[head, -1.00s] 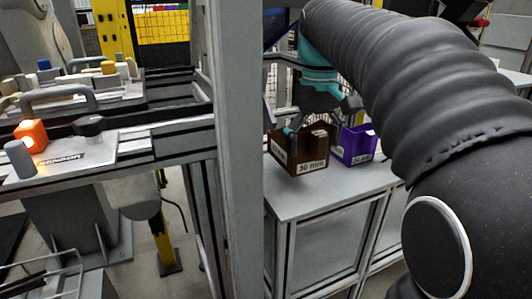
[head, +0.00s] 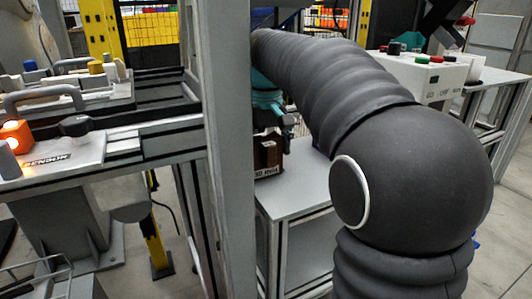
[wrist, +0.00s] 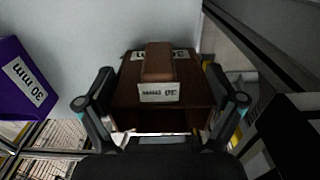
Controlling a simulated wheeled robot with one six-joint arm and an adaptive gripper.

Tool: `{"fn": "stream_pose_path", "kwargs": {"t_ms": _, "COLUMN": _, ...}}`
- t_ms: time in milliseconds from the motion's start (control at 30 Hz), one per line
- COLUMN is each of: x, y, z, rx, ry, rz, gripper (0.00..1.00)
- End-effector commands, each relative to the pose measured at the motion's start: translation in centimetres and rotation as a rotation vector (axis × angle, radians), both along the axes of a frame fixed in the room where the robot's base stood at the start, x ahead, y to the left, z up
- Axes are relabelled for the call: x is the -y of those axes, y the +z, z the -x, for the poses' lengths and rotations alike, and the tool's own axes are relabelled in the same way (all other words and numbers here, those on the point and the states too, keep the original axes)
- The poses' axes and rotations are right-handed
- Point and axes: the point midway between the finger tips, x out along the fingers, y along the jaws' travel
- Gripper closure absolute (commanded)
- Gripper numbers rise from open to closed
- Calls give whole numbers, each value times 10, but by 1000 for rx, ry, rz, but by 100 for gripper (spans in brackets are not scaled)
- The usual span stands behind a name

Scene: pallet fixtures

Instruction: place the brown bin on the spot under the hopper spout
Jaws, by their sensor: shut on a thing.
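The brown bin (head: 268,157) shows in the head view just right of the grey upright post, which hides part of it. In the wrist view the brown bin (wrist: 125,90) lies between my fingers, with a raised brown block in its middle and white labels. My gripper (wrist: 165,103) is shut on it, one finger at each side. In the head view my gripper (head: 284,122) is largely hidden behind the post and my arm. I cannot tell whether the bin touches the surface below. I cannot make out the hopper spout or the spot under it.
A purple bin (wrist: 22,82) stands left of the brown bin in the wrist view. The grey table (head: 305,190) has bare surface at its front. The grey post (head: 228,150) stands close by. A control box with buttons (head: 415,72) is at the right.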

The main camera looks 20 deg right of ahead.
Motion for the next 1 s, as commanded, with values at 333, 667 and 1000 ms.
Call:
{"fn": "stream_pose_path", "kwargs": {"t_ms": 333, "x": 0, "y": -2, "z": 0, "rx": -1, "ry": 0, "rz": 0, "gripper": 0}}
{"fn": "stream_pose_path", "kwargs": {"t_ms": 667, "x": 0, "y": 3, "z": 0, "rx": 0, "ry": 0, "rz": 0, "gripper": 0}}
{"fn": "stream_pose_path", "kwargs": {"t_ms": 1000, "x": 0, "y": 61, "z": -1, "rx": 1, "ry": 0, "rz": 0, "gripper": 0}}
